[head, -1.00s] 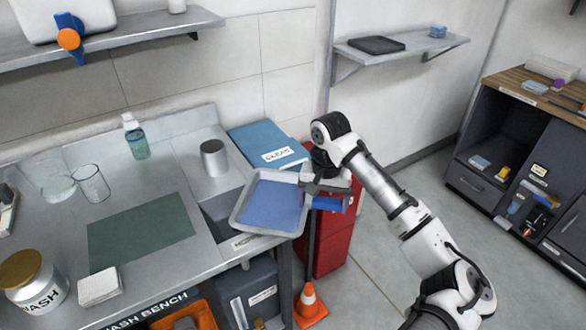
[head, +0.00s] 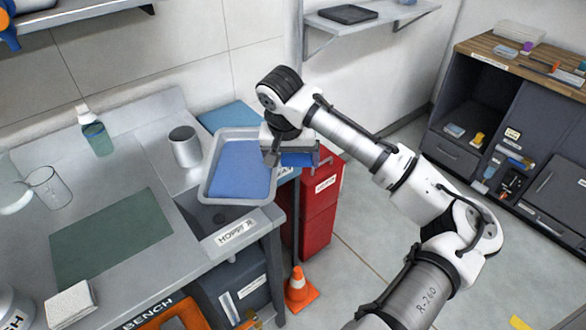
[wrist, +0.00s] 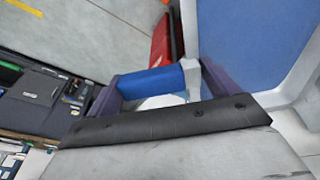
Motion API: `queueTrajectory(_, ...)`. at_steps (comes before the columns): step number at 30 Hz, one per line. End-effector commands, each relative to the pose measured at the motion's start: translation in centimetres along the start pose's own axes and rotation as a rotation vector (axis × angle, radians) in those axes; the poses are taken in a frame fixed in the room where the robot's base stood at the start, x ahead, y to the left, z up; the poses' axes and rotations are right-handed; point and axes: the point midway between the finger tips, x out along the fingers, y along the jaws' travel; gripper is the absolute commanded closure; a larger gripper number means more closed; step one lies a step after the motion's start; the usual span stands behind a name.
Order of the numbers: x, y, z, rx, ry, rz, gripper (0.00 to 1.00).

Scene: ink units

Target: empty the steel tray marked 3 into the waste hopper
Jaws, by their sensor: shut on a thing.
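The steel tray (head: 205,190), with a pale metal rim and a flat blue inside, is in the air over the back part of the hopper. I cannot tell if the blue is liquid or solid, and no number 3 shows. My gripper (head: 290,145) is shut on the tray's blue handle (wrist: 150,82), at the tray's right side. The tray also fills the upper right of the wrist view (wrist: 250,40). The waste hopper (head: 205,212) is a dark recess in the bench with a "HOPPER" label; the tray hides its back part.
A metal cup (head: 185,147) stands just left of the tray. A blue folder (head: 228,117) lies behind it. A red cabinet (head: 318,205) and an orange cone (head: 298,290) stand right of the bench. A green mat (head: 110,235) lies clear on the left.

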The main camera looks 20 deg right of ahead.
Motion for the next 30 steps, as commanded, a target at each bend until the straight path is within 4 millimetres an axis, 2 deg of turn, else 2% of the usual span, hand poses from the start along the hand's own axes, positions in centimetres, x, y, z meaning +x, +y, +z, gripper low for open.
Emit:
queueTrajectory(14, -4.0, -0.3, 1.0, -0.002, 0.258, 0.093, 0.36)
queueTrajectory(30, -7.6, -1.3, 3.4, -0.003, 0.545, 0.188, 0.36)
